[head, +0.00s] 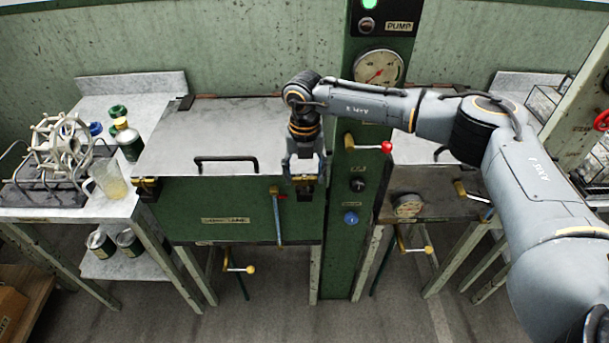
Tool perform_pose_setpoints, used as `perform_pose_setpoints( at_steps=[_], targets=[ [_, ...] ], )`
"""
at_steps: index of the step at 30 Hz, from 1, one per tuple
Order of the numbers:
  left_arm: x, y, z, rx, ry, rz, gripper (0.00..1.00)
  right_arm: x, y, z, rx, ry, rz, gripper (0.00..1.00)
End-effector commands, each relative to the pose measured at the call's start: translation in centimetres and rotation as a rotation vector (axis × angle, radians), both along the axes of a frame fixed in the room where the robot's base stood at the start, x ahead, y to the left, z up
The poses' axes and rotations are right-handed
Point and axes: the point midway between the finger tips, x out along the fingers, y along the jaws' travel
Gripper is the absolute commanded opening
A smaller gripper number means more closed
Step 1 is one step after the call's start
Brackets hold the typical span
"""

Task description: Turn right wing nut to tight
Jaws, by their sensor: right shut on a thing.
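The green basin (195,212) stands left of the pump column, with its grey metal lid (215,130) lying closed on top. The right wing nut (305,187), brass coloured, sits at the lid's front right corner. My right gripper (304,175) points down at that corner and is shut on the wing nut, hiding much of it. How tight the nut is cannot be told. The left wing nut (147,188) is at the lid's front left corner. My left gripper is not in view.
A dark handle (226,160) rises from the lid's front. A red-knobbed lever (386,147) sticks out from the green column (338,260), just right of my gripper.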

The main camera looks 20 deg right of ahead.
Motion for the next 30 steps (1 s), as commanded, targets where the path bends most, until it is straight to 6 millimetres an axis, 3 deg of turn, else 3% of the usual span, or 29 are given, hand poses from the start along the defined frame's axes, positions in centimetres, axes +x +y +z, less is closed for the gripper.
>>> perform_pose_setpoints(
  at_steps=[19, 20, 22, 30],
  targets=[
    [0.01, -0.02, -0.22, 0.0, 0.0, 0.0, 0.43, 0.06, -0.06, 0.07, 0.0, -0.001, -0.05, 0.29],
    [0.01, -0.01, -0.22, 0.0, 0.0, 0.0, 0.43, 0.05, -0.05, 0.07, 0.001, -0.001, -0.05, 0.66],
    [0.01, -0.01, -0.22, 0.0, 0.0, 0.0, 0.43, 0.05, -0.04, 0.07, 0.001, -0.001, -0.049, 0.8],
    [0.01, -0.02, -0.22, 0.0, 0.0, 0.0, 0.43, 0.02, -0.01, 0.03, 0.0, 0.0, -0.047, 0.83]
  ],
)
